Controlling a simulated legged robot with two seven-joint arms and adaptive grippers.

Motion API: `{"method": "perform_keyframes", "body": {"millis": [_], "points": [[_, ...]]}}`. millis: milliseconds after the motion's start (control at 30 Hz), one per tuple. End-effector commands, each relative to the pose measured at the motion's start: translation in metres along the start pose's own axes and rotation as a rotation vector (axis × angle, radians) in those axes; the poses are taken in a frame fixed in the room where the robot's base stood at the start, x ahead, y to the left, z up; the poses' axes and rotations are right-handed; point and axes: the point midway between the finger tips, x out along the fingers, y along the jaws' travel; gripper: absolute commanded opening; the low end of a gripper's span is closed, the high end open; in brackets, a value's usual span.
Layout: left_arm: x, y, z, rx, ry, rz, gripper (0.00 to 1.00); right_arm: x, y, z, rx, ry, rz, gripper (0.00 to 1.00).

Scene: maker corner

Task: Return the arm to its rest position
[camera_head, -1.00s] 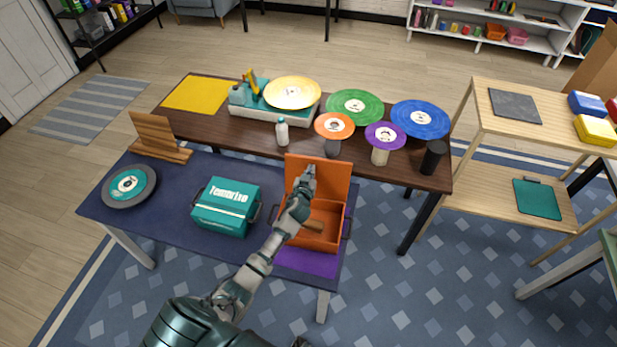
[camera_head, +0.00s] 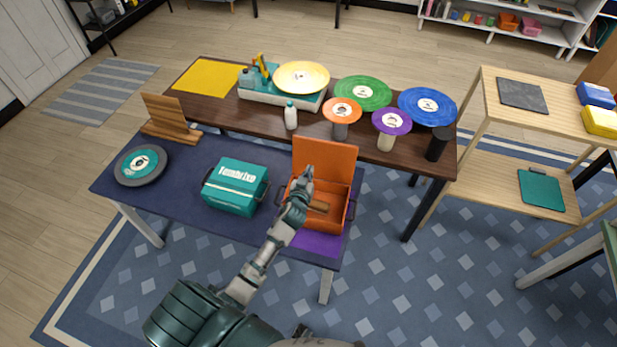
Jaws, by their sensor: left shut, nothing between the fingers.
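My left arm comes up from the bottom of the picture. Its gripper (camera_head: 308,174) is shut and empty, in front of the raised lid of the open orange box (camera_head: 337,222). I cannot tell its exact height above the box. A brown wooden piece (camera_head: 319,206) lies inside the box, partly hidden by my gripper. My right gripper is not in view.
The blue-covered table (camera_head: 190,206) also holds a closed teal case (camera_head: 234,187), a dark disc with a teal label (camera_head: 141,166) and a purple mat (camera_head: 316,240).

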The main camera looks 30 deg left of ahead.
Motion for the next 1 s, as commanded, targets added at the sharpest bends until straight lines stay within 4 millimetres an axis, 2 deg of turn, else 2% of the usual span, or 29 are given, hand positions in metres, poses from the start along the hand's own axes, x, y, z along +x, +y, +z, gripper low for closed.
{"method": "perform_keyframes", "body": {"millis": [100, 300, 467, 567, 667, 800, 900, 1000], "points": [[-0.018, 0.004, 0.0, 0.003, 0.001, 0.0, 0.0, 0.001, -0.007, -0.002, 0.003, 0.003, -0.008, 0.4], [-0.027, 0.008, -0.002, 0.008, 0.001, -0.002, 0.0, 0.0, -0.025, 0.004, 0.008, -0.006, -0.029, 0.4], [-0.028, 0.007, -0.001, 0.008, -0.001, -0.002, 0.0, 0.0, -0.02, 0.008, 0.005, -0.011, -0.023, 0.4], [-0.037, 0.005, 0.011, 0.014, -0.043, -0.006, 0.0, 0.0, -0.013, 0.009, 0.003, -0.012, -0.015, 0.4], [-0.068, 0.005, 0.045, 0.045, -0.172, -0.011, 0.0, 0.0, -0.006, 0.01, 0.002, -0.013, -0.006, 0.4], [-0.141, 0.008, 0.104, 0.124, -0.444, 0.024, 0.0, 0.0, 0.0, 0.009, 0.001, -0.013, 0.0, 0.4], [-0.187, 0.013, 0.13, 0.175, -0.594, 0.069, 0.0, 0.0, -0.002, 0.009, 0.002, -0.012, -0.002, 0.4], [-0.225, 0.019, 0.146, 0.219, -0.709, 0.118, 0.0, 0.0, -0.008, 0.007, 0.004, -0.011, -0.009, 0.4]]}}
